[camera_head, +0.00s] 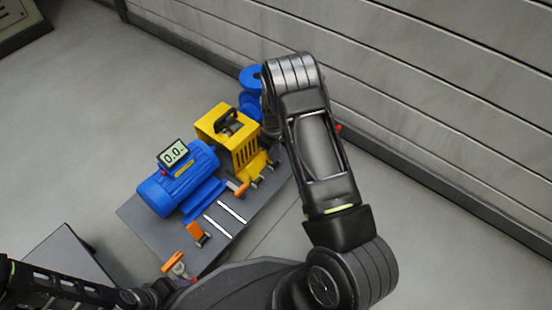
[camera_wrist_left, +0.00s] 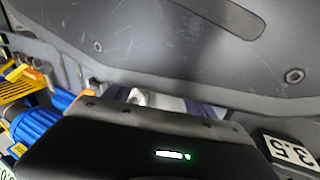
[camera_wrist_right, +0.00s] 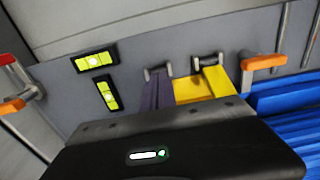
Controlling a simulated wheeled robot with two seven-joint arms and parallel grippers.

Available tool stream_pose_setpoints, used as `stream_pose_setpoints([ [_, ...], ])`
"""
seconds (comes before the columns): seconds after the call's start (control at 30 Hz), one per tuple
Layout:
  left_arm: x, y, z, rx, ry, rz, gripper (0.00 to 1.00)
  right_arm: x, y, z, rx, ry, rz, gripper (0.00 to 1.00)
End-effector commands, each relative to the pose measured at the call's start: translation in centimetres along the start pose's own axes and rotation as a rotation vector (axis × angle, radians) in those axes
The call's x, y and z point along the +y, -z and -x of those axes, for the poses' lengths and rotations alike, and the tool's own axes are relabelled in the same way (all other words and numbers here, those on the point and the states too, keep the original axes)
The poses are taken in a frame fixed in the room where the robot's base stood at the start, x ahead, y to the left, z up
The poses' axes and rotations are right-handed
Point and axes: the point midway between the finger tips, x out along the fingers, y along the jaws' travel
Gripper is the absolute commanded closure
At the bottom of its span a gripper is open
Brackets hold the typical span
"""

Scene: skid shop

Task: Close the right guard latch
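The yellow guard (camera_head: 228,130) stands on the grey skid between the blue motor (camera_head: 180,180) and the blue pump. Two small metal brackets (camera_wrist_right: 158,72) (camera_wrist_right: 205,63) sit at its foot in the right wrist view; the yellow guard foot (camera_wrist_right: 208,84) touches the right-hand one. I cannot tell which one is the right latch. My right gripper (camera_wrist_right: 160,90) is shut, its dark fingers together just below the left bracket; nothing clear shows between them. In the head view my right arm hides its tips. My left gripper (camera_wrist_left: 158,100) is open and empty, apart from the guard.
An orange handle (camera_wrist_right: 264,62) stands right of the brackets. Two yellow-green level vials (camera_wrist_right: 95,61) lie to the left. More orange handles (camera_head: 196,232) stand on the skid's front. A ribbed wall (camera_head: 440,80) runs behind. The floor (camera_head: 75,110) at left is clear.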

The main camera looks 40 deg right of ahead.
Motion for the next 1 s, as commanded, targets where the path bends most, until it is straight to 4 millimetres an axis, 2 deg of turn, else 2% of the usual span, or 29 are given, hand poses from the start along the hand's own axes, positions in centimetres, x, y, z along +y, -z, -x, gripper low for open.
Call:
stream_pose_setpoints([
  [0.03, -0.3, 0.1, -0.5, 0.002, 0.005, 0.001, 0.38, 0.0, -0.1, -0.3, 0.002, 0.000, 0.000, 1.00],
  [0.23, -0.3, 0.1, -0.3, 0.002, 0.006, 0.002, 0.38, 0.1, -1.0, -0.2, -0.001, 0.000, 0.000, 1.00],
  [0.63, -0.1, 0.2, 0.0, 0.003, 0.005, 0.004, 0.38, 0.2, -1.1, 0.1, -0.002, -0.001, 0.000, 1.00],
  [1.0, 0.9, 0.4, 2.7, 0.003, 0.004, 0.004, 0.38, 0.2, -1.1, 4.0, -0.002, -0.001, 0.000, 1.00],
])
